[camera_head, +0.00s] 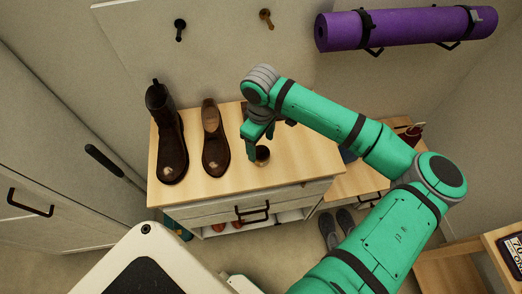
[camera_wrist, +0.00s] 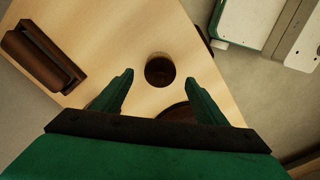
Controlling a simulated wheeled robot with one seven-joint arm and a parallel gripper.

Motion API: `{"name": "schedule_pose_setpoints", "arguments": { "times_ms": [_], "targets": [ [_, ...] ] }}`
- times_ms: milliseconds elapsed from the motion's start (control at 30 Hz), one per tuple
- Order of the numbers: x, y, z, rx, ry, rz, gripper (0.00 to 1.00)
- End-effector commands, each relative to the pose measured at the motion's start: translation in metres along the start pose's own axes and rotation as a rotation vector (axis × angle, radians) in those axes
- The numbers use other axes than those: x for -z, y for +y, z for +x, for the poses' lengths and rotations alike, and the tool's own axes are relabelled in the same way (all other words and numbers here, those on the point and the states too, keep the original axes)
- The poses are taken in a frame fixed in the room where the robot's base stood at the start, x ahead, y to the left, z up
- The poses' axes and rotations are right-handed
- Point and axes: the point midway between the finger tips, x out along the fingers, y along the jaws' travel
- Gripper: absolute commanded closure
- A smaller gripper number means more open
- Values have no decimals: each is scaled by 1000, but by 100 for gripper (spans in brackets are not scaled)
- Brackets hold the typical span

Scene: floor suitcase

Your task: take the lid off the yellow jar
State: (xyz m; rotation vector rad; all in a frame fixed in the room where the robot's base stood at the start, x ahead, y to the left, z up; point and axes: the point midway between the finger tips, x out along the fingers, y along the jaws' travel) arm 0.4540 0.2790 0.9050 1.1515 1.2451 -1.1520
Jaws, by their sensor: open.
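No plainly yellow jar shows. A small, round, dark brown jar-like thing (camera_head: 262,155) stands on the wooden cabinet top; its top looks brownish, and I cannot tell lid from body. It also shows in the wrist view, as a dark round shape (camera_wrist: 160,70) just beyond the fingertips. My gripper (camera_head: 258,134) points down at it from just above and behind. In the wrist view my gripper (camera_wrist: 157,77) is open and empty, with one finger to each side of the round thing's line. Contact with it is not visible.
A brown slotted thing (camera_wrist: 42,55) lies left in the wrist view. A purple rolled mat (camera_head: 405,28) hangs on the wall. The cabinet front has a dark handle (camera_head: 253,211).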

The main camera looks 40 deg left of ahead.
Motion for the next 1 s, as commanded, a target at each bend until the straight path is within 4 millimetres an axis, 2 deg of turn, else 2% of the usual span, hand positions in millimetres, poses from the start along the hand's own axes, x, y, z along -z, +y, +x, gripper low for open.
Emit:
{"name": "schedule_pose_setpoints", "arguments": {
  "times_ms": [100,200,433,600,633,1000],
  "targets": [
    [0,0,14,0,0,0,33],
    [-1,0,19,0,-1,-1,33],
    [0,0,20,0,0,0,33],
    [0,0,20,0,0,0,74],
    [0,0,20,0,0,0,77],
    [0,0,19,-1,0,0,77]
  ]
}}
